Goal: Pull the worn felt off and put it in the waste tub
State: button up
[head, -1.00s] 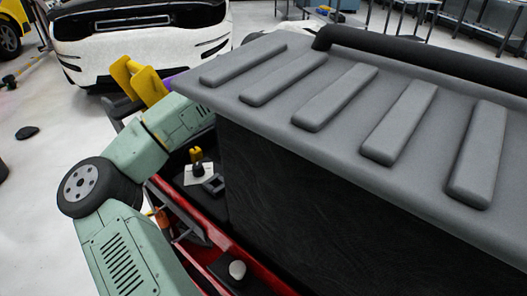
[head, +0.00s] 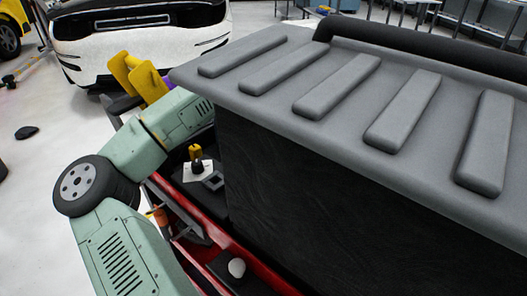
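My green arm (head: 140,155) enters from the lower left, bends at a dark round joint and runs up behind the grey ribbed top. My gripper is hidden, so its hold on anything is not shown. I cannot make out the worn felt or a squeegee carrying it. Nothing in view is clearly the waste tub. A small yellow-topped tool (head: 196,153) stands by a white card (head: 198,171) in the red-edged tray (head: 206,209). Yellow pieces (head: 145,80) stick up beyond the arm, with a bit of purple beside them.
A large dark box with a grey ribbed top (head: 330,85) fills the right side and blocks much of the view. A white car (head: 138,40) stands behind. A black flat thing (head: 27,132) lies on the pale floor, which is mostly clear at left.

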jog(key=shift+f, duration=0.2)
jog(key=o, duration=0.8)
jog(key=shift+r, duration=0.1)
